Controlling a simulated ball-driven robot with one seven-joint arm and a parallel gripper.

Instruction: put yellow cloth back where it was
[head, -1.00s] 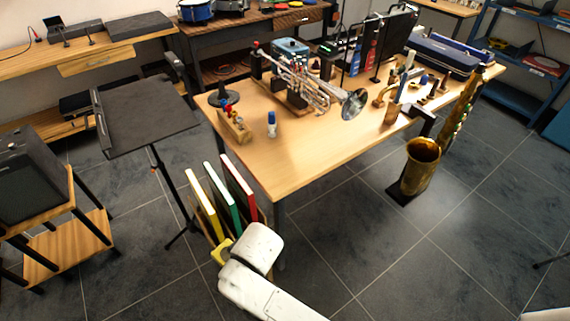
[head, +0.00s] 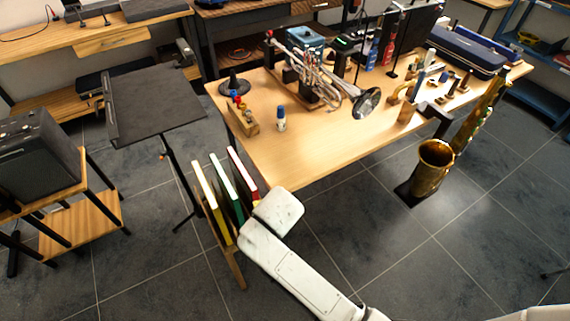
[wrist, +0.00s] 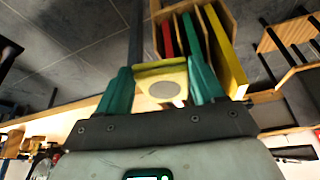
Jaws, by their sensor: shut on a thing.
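In the wrist view the yellow cloth (wrist: 145,88), with a pale oval patch, is between the two teal fingers of my gripper (wrist: 160,70). My gripper is shut on it. Beyond the fingers stands a wooden rack (wrist: 231,17) with upright red, green and yellow books. In the head view the rack (head: 237,268) stands on the floor by the near left corner of the table (head: 318,152). My white arm covers its right side. My gripper and the cloth are hidden in the head view.
A black music stand (head: 155,103) is left of the rack, and a black box (head: 38,155) sits on a wooden shelf stand further left. A trumpet (head: 318,75) and a wooden mouthpiece holder (head: 243,121) are on the table. A saxophone (head: 432,168) stands right. Near-right floor is open.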

